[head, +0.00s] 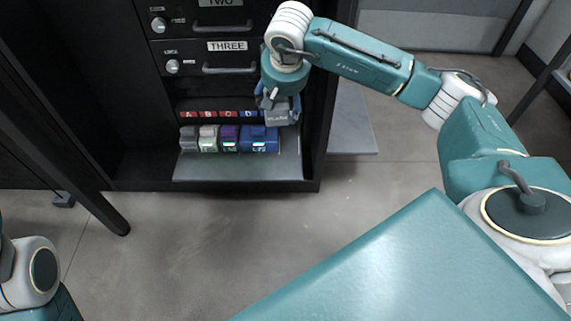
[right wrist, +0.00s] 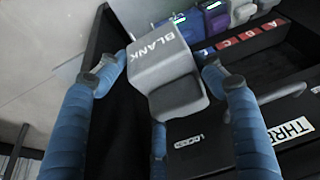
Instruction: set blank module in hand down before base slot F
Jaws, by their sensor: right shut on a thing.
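The grey blank module (right wrist: 163,55), lettered BLANK, is between the fingers of my right gripper (right wrist: 163,75). In the head view the module (head: 279,116) is under my right gripper (head: 275,98), at the right end of the module row and above the shelf. The gap between module and shelf cannot be judged. The base (head: 287,163) is a grey shelf at the cabinet's bottom. Red labels A, B, C (head: 205,114) and a blue D (head: 249,114) show behind it; the label for slot F is hidden behind my gripper and the module. My left gripper is out of view.
Drawer THREE (head: 227,46) is just above. The cabinet's right side post (head: 322,140) is close by. The shelf's front strip is clear.

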